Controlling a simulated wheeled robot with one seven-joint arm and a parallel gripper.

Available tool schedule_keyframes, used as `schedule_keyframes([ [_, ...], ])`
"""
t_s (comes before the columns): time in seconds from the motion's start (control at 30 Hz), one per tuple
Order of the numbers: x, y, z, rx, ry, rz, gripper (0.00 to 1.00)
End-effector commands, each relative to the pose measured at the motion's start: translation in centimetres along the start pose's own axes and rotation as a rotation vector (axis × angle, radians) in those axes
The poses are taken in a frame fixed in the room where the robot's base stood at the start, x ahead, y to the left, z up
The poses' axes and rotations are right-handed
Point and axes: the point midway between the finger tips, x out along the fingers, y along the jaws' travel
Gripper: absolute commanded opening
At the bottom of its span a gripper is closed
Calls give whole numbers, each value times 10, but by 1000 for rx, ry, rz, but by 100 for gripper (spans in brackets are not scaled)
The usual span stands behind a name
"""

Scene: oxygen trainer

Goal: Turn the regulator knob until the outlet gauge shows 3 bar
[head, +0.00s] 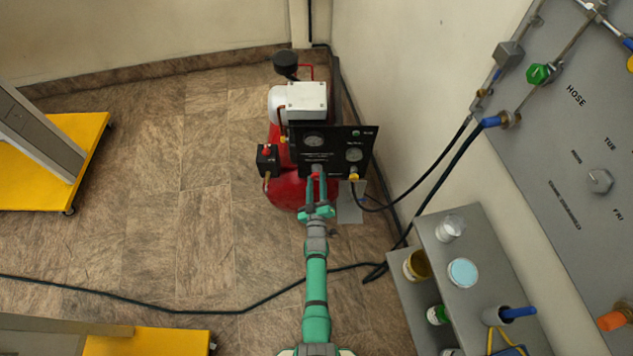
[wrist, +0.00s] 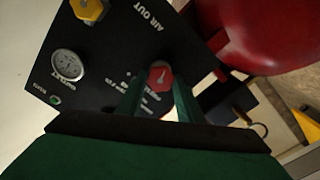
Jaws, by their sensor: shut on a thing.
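The red regulator knob (wrist: 160,77) sits on the black panel (wrist: 105,45) and bears a white pointer mark. My gripper (wrist: 158,88) is shut on the knob, with one green finger on each side of it. In the head view my gripper (head: 316,188) reaches the lower edge of the panel (head: 365,138) and mostly hides the knob. The outlet gauge (wrist: 68,65) is a round white dial on the same panel, also visible in the head view (head: 354,153). Its needle is too small to read for certain.
A red compressor tank (head: 287,190) stands behind the panel, close to the wall. A grey bench with jars (head: 480,295) is at the lower right. Black hoses run along the wall and floor. The floor at the left is mostly clear, beside yellow platforms (head: 60,190).

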Motion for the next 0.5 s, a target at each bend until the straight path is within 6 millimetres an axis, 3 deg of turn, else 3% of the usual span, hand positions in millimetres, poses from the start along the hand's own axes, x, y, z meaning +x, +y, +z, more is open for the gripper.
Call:
schedule_keyframes([
  [0.5,1,0,-2,-61,2,0,11],
])
